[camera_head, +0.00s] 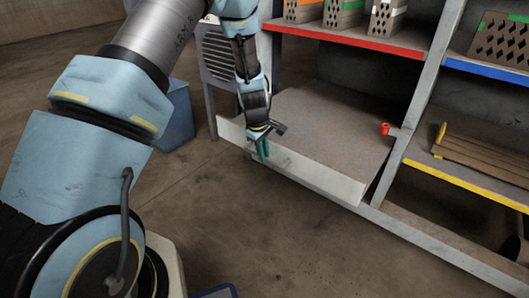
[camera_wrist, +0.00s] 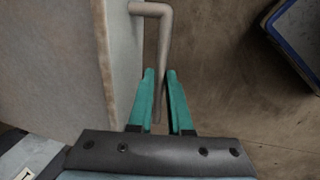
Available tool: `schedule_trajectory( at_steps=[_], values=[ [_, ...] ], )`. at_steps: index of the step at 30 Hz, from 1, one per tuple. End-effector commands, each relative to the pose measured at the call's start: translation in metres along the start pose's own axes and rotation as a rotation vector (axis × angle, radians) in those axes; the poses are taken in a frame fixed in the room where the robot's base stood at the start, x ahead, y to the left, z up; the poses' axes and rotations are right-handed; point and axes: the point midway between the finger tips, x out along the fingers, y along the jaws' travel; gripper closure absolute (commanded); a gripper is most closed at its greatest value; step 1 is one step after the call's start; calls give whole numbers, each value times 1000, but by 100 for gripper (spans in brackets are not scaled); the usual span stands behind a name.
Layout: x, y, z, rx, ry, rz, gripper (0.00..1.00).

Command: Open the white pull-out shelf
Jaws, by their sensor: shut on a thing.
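My gripper (camera_head: 262,148) is at the left part of the shelf's front. In the wrist view my gripper's teal fingers (camera_wrist: 160,88) are on either side of the handle's long bar and shut on it. In the head view the handle is mostly hidden by my gripper.
A red-edged shelf (camera_head: 350,38) with several hollow bricks is above. A yellow-edged shelf (camera_head: 465,182) with brown boards and a blue-edged shelf (camera_head: 485,70) are at the right. A blue bin (camera_head: 175,118) stands at the left.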

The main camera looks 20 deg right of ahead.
Motion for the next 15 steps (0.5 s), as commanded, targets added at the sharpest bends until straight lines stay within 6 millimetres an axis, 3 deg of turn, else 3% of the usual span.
schedule_trajectory(
  at_steps=[3,4,11,15],
  values=[
    [0,0,0,0,-1,-1,100],
    [0,0,0,0,0,-1,82],
    [0,0,0,0,0,-1,56],
    [0,0,0,0,0,0,53]
  ],
)
